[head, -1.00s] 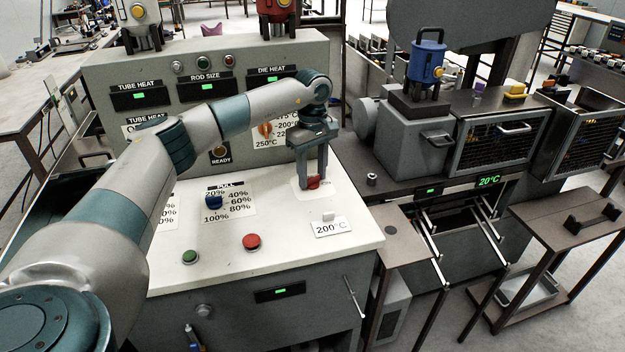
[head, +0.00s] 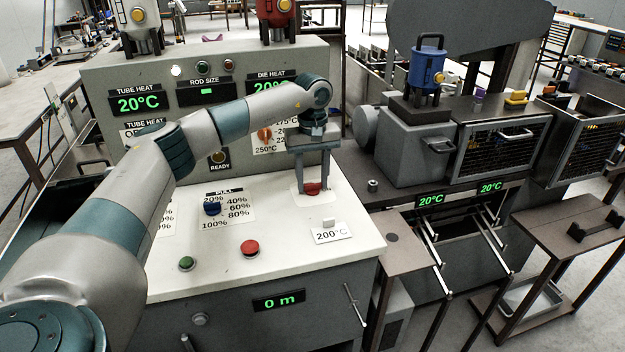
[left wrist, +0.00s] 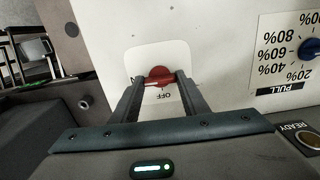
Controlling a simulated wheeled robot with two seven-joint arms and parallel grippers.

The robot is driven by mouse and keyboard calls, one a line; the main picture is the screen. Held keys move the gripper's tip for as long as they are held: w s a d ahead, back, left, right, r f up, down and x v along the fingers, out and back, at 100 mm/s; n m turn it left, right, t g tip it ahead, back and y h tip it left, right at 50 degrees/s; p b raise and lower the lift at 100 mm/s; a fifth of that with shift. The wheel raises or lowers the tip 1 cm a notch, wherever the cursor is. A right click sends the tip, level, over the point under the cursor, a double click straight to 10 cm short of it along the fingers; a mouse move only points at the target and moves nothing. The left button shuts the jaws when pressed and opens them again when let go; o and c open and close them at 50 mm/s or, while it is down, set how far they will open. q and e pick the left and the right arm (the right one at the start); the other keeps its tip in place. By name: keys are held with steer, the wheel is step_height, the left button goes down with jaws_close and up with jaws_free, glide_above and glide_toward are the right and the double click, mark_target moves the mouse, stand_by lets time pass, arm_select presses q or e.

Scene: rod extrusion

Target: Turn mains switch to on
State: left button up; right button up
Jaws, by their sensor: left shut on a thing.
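The red mains switch (head: 312,189) is a rotary knob on a white plate on top of the control desk. My left gripper (head: 312,187) points down over it and is shut on it. In the left wrist view the red knob (left wrist: 160,76) sits between the two fingertips (left wrist: 158,80), with the word OFF readable on the plate beside it. The other label is mostly hidden by a finger. The tube heat display (head: 139,104) reads 20°C in green, and a small white lamp (head: 176,70) is lit. My right gripper is not in view.
The desk top also carries a blue pull knob (head: 212,208), a green button (head: 186,263), a red button (head: 250,248) and a 200°C card (head: 331,235). The control panel (head: 330,75) rises behind my arm. A blue-topped machine (head: 427,70) stands to the right.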

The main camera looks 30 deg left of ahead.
mark_target(313, 183)
arm_select(q)
steer(key=shift+r, duration=0.1)
steer(key=o, duration=1.1)
steer(key=shift+c, duration=0.2)
steer(key=shift+r, duration=0.6)
step_height(313, 183, up, 2)
steer(key=shift+r+b, duration=0.1)
steer(key=shift+b, duration=0.35)
step_height(313, 183, up, 14)
steer(key=b, duration=0.1)
steer(key=shift+b, duration=0.3)
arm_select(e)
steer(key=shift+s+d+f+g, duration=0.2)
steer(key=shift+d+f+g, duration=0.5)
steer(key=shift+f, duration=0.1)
